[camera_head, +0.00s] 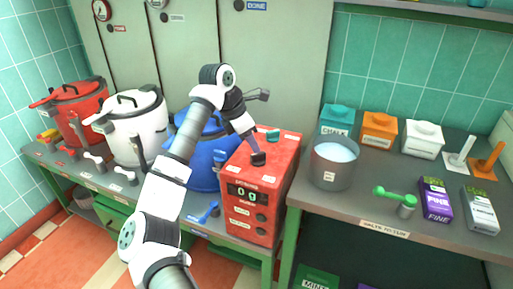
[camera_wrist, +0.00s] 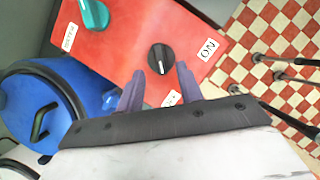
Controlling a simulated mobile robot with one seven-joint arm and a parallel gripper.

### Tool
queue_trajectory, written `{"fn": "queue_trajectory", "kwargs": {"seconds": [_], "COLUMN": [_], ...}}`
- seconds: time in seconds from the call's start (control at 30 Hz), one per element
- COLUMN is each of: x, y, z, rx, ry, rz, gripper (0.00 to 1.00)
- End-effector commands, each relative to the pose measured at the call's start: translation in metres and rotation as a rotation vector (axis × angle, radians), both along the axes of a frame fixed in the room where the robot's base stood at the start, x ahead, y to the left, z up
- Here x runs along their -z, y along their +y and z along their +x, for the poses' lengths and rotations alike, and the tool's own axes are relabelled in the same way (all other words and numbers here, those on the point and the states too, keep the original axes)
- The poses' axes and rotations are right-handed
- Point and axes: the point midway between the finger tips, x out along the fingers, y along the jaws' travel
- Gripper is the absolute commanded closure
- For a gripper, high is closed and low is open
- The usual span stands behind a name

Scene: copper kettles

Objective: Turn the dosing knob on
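The red dosing box (camera_head: 262,180) stands on the counter with a display on its front. On its top are a black knob (camera_head: 258,159) and a teal knob (camera_head: 273,135). In the wrist view the black knob (camera_wrist: 160,58) has a pale pointer line running roughly up the picture, with an ON label (camera_wrist: 208,49) to its right. The teal knob (camera_wrist: 93,14) is at upper left, beside a label too blurred to read. My gripper (camera_head: 251,146) is above the black knob. In the wrist view my gripper (camera_wrist: 161,69) is open, its fingertips either side of the knob's lower edge; contact is unclear.
A blue kettle (camera_head: 205,165) stands close left of the box, with white (camera_head: 135,130) and red (camera_head: 78,110) kettles beyond. A grey pot (camera_head: 333,177) of pale contents stands to the right. Small tubs and cartons occupy the right counter.

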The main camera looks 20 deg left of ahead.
Motion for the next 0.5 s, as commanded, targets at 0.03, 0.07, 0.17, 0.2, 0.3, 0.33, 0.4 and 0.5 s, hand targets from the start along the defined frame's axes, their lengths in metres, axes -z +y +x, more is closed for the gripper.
{"fn": "queue_trajectory", "kwargs": {"seconds": [0.03,0.07,0.17,0.2,0.3,0.33,0.4,0.5], "x": [0.008,0.012,0.026,0.030,0.038,0.039,0.042,0.043], "y": [-0.004,-0.005,-0.009,-0.010,-0.012,-0.013,-0.013,-0.013], "z": [0.003,0.004,0.008,0.009,0.011,0.011,0.012,0.012], "rx": [0.001,0.002,0.001,0.001,0.000,0.000,0.000,0.000], "ry": [0.001,0.002,0.001,0.000,-0.001,-0.001,-0.001,-0.001], "rz": [-0.003,-0.003,-0.002,-0.003,-0.001,-0.001,-0.001,-0.001], "gripper": [0.64,0.64,0.64,0.64,0.64,0.64,0.64,0.64]}}
